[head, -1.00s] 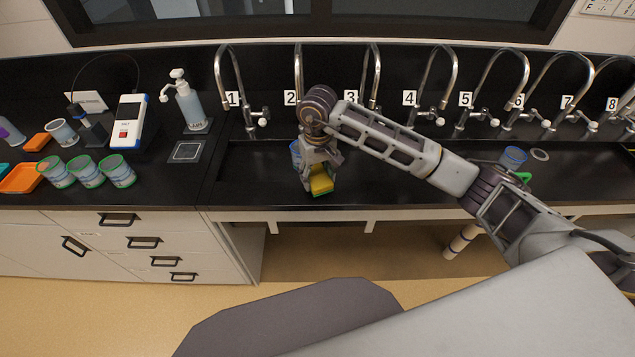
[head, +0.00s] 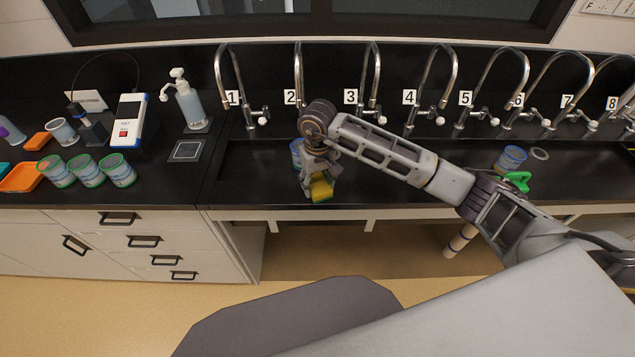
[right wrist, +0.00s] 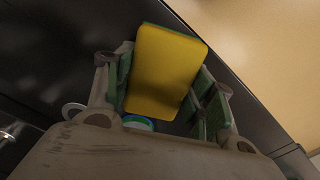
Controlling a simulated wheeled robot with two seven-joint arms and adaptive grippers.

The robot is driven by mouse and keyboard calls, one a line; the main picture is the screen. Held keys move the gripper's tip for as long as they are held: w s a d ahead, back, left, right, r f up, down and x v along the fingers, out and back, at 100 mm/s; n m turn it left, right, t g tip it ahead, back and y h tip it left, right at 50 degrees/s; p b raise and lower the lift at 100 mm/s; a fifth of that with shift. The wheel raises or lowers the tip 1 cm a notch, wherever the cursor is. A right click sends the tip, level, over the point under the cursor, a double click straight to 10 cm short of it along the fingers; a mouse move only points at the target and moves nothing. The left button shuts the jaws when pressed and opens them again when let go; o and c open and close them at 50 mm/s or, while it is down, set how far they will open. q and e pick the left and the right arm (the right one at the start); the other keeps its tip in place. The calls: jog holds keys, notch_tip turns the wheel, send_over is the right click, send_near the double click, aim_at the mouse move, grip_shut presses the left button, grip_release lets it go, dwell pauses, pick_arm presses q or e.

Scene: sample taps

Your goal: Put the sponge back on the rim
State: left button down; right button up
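The sponge (head: 321,188) is yellow with a green layer and is at the front rim (head: 400,208) of the long black sink. My right gripper (head: 318,172) is above the sponge with its fingers around it. In the right wrist view the sponge (right wrist: 165,70) lies between the green-padded fingers (right wrist: 168,85), slightly tilted. It appears held, though a gap shows beside its lower right edge. I cannot tell whether its underside touches the rim. My left gripper is not in view.
A blue-rimmed cup (head: 296,150) is partly hidden behind my right gripper. Another cup (head: 510,158) and a green object (head: 517,181) are at the right of the sink. Numbered taps line the back. Green-rimmed cups (head: 88,170) and a soap bottle (head: 188,105) stand on the left counter.

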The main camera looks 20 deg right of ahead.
aim_at(318, 182)
jog(key=o, duration=0.4)
pick_arm(q)
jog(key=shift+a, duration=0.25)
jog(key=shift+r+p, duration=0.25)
jog(key=shift+p, duration=0.05)
pick_arm(e)
jog(key=shift+r, duration=0.15)
jog(key=shift+r, duration=0.65)
notch_tip(318, 182, up, 5)
jog(key=shift+r+b, duration=0.2)
jog(key=shift+b, duration=0.5)
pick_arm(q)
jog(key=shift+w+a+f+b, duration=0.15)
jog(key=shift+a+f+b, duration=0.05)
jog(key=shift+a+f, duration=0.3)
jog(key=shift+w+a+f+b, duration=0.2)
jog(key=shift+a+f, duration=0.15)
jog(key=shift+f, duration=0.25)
pick_arm(e)
notch_tip(318, 182, up, 5)
jog(key=shift+r, duration=0.15)
